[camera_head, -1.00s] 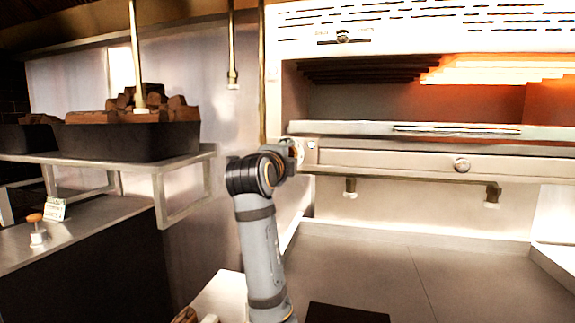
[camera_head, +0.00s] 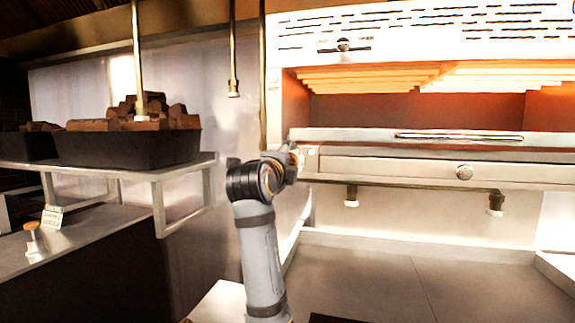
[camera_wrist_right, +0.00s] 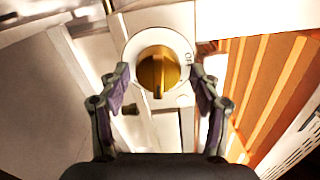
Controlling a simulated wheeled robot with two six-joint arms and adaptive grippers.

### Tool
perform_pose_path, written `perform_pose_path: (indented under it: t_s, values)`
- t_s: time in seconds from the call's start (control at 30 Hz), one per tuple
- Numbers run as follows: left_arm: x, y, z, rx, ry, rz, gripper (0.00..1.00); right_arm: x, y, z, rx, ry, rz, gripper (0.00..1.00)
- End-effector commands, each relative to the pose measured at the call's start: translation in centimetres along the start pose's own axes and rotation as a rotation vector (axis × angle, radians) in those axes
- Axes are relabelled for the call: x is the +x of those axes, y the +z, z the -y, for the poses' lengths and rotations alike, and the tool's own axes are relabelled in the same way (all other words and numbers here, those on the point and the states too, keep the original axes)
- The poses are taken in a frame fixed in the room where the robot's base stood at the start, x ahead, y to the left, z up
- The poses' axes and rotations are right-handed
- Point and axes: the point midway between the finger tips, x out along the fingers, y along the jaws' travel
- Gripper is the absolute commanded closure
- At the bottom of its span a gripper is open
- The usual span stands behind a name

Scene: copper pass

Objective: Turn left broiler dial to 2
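The left broiler dial (camera_wrist_right: 158,72) is a brass knob on a round white plate with small dark marks at its right side. In the right wrist view my right gripper (camera_wrist_right: 160,88) is open, with one finger on each side of the knob and a small gap showing at both sides. The number the knob points to cannot be read. In the head view the right gripper (camera_head: 294,156) is at the left end of the broiler front and hides most of the dial. The broiler (camera_head: 400,171) glows orange across its left and right burners. My left gripper is not in view.
A shelf (camera_head: 183,172) with a black bin (camera_head: 125,146) of brown blocks stands at left. The counter (camera_head: 400,270) below the broiler is clear.

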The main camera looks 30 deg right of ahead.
Motion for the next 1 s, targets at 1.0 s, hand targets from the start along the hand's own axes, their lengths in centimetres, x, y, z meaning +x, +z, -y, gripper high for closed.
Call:
perform_pose_path:
  t_s: [1.0]
  values:
    - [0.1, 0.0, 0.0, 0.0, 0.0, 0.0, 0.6, -7.5, 0.0, -0.1, -0.001, 0.002, -0.001, 0.32]
